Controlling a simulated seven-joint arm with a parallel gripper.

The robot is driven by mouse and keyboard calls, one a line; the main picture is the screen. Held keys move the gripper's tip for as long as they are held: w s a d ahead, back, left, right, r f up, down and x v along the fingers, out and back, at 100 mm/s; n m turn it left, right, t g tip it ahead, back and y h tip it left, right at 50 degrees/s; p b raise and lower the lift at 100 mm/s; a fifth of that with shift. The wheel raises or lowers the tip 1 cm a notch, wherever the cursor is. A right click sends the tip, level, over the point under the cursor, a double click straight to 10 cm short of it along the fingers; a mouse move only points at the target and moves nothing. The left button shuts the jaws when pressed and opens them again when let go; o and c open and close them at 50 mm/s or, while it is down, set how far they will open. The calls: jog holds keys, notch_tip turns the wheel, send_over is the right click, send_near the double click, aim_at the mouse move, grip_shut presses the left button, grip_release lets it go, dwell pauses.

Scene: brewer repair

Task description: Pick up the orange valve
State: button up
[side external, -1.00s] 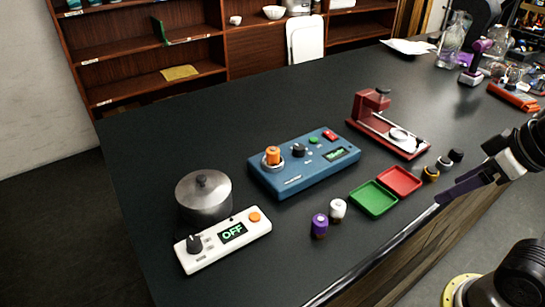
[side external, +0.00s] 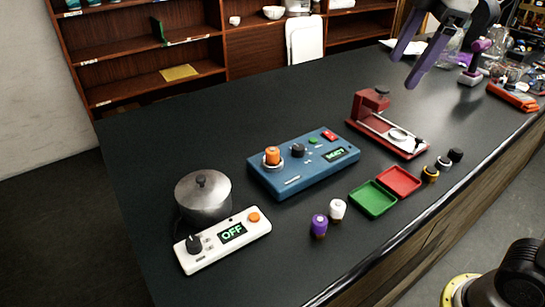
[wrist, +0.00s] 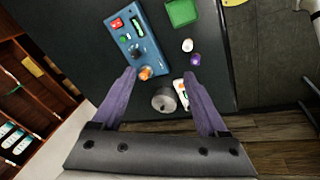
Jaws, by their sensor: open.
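The orange valve (side external: 272,156) stands upright on the left part of the blue control box (side external: 303,163). In the wrist view the orange valve (wrist: 146,73) shows between the fingers, beyond their tips, at the lower end of the blue box (wrist: 140,40). My gripper (side external: 409,67) is raised above the back right of the table in the side view, well apart from the valve. Its two purple fingers are spread with nothing between them, which the wrist view also shows (wrist: 160,73).
A metal pot (side external: 203,193) and a white panel reading OFF (side external: 223,240) stand left of the box. Purple (side external: 319,226) and white (side external: 337,209) valves, green (side external: 373,198) and red (side external: 399,181) trays sit in front and right. A red stand (side external: 372,115) is behind right.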

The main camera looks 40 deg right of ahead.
jog(key=w+a+n, duration=0.2)
jog(key=w, duration=0.5)
jog(key=n+g, duration=0.3)
send_over(272, 150)
notch_tip(272, 150, down, 13)
jog(key=f, duration=0.7)
jog(key=shift+s+d, duration=0.25)
jog(key=shift+d, duration=0.05)
jog(key=shift+w+a+f, duration=0.15)
jog(key=shift+f, duration=1.3)
jog(key=shift+w+a+f, duration=0.1)
jog(key=shift+f, duration=1.3)
jog(key=shift+r, duration=0.1)
grip_shut()
